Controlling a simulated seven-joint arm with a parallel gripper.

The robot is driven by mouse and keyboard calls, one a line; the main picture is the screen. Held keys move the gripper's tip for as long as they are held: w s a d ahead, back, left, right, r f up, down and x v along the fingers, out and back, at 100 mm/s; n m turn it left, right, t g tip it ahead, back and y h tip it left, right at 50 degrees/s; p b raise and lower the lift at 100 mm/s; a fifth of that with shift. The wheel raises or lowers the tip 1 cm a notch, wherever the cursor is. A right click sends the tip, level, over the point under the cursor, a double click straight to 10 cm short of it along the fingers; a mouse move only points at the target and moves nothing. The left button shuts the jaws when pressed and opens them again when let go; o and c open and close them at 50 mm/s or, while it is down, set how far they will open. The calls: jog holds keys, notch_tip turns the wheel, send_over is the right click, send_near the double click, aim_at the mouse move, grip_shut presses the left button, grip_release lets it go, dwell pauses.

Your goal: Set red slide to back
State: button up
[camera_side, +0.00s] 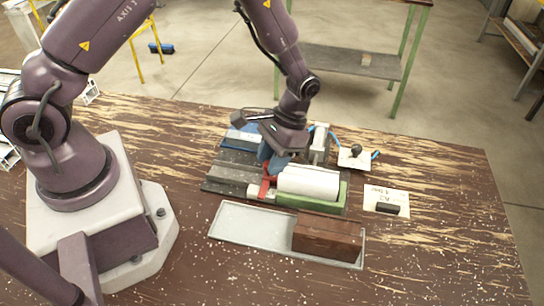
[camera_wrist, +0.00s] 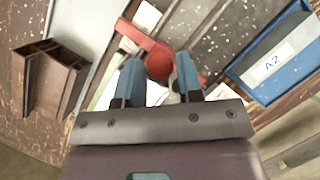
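The red slide (camera_side: 265,188) stands at the left end of the white profile pieces (camera_side: 310,182), which lie in a green-sided fixture (camera_side: 330,203). In the wrist view the red slide (camera_wrist: 140,37) shows as a red bar with a round red knob (camera_wrist: 159,65). My gripper (camera_side: 272,160) points down above it with blue fingers. In the wrist view my gripper (camera_wrist: 158,62) is open, with one finger on either side of the knob. I cannot tell whether the fingers touch it. The slide's lower part is partly hidden.
A grey tray (camera_side: 240,224) in front holds a brown block (camera_side: 327,238). A blue bin labelled A2 (camera_wrist: 273,62) stands behind the fixture. Cards with a black knob (camera_side: 356,151) and a black piece (camera_side: 387,208) lie to the right. The table's front right is clear.

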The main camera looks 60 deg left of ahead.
grip_shut()
jog(key=s+a, duration=0.8)
jog(key=shift+s+a, duration=0.3)
jog(key=shift+a, duration=0.1)
jog(key=shift+o, duration=0.9)
grip_release()
jog(key=shift+d, duration=0.1)
jog(key=v, duration=1.3)
